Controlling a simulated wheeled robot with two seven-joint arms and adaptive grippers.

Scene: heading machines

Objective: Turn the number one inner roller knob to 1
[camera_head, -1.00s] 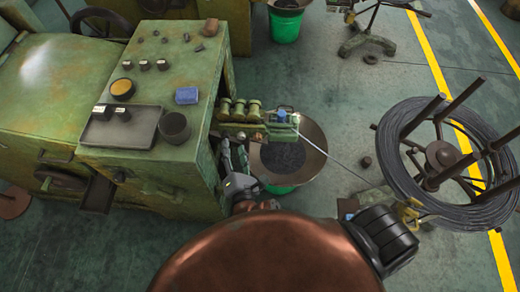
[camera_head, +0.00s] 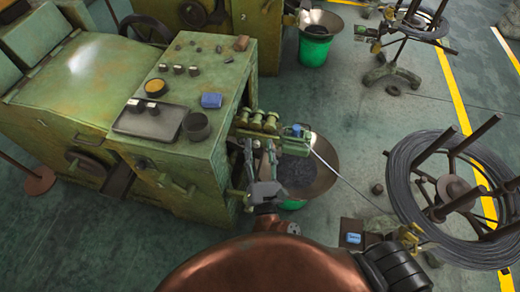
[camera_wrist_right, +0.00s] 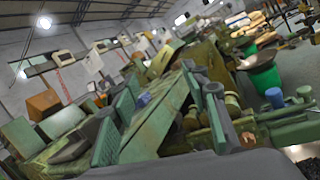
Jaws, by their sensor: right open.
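The roller unit with several brass-green rollers (camera_head: 257,121) sticks out from the right side of the green machine (camera_head: 200,95). A wire runs from it to the right. A blue-topped part (camera_head: 296,130) sits at its outer end. In the right wrist view, two blue knobs (camera_wrist_right: 274,97) show at the right, beyond the fingers. My right gripper (camera_head: 259,155) is open and empty, just in front of and below the rollers. Its fingers (camera_wrist_right: 160,125) stand apart in the wrist view. I cannot read any number on the knobs. My left gripper is not in view.
A green bucket with a wide funnel (camera_head: 318,185) stands under the roller unit. A wire coil on a reel stand (camera_head: 400,165) is at the right. A tray (camera_head: 130,125), a cup (camera_head: 196,126) and a blue box (camera_head: 211,100) are on the machine top.

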